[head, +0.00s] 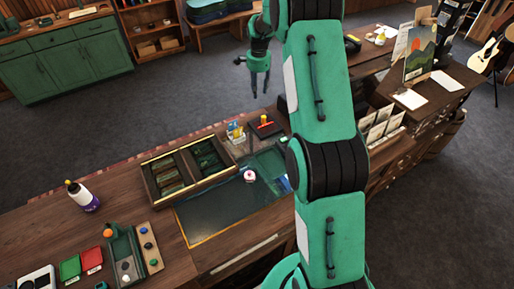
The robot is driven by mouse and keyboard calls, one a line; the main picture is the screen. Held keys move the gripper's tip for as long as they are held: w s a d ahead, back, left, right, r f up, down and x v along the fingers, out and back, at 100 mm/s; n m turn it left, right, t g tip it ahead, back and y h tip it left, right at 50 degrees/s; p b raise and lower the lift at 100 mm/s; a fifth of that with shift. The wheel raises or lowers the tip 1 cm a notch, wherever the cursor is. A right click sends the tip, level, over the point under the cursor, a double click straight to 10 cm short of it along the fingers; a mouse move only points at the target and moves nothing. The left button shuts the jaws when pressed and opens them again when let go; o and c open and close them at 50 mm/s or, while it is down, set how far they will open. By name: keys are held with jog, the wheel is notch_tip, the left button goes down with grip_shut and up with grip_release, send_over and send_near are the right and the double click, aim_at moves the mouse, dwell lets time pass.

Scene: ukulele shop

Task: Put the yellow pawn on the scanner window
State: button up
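A small yellow piece (263,118), which looks like the yellow pawn, stands at a red patch on a flat black device (276,133) at the far edge of the counter. The red patch (267,125) looks like the scanner window. The piece appears upright on or against it; at this size I cannot tell exactly how its base sits. My gripper (260,91) hangs fingers down, above and beyond the device in the picture, clear of the piece. Its two fingers are apart with nothing seen between them.
A wooden divided tray (146,186) and a card holder (235,131) stand left of the device. A small pink-and-white item (249,176) lies on the dark counter panel (210,222). A bottle (82,196) stands at left. My arm hides part of the counter's right side.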

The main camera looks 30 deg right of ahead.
jog(key=s+a+r+n+t, duration=0.1)
jog(key=s+a+r+n, duration=0.3)
jog(key=s+a+r, duration=0.8)
jog(key=s+a+r+n+t, duration=0.1)
jog(key=s+a+r+n, duration=0.3)
jog(key=s+a+r, duration=0.75)
jog(key=s+a+r+n+t, duration=0.1)
jog(key=s+a+n, duration=0.2)
jog(key=s, duration=1)
jog(key=s+a+r+n+t, duration=0.1)
jog(key=s+a+n, duration=0.2)
jog(key=s, duration=1)
jog(key=shift+s+a+n+t, duration=0.3)
jog(key=shift+n+t, duration=0.1)
jog(key=shift+n, duration=0.6)
jog(key=shift+r, duration=0.1)
notch_tip(320, 180, down, 18)
jog(key=b, duration=1.8)
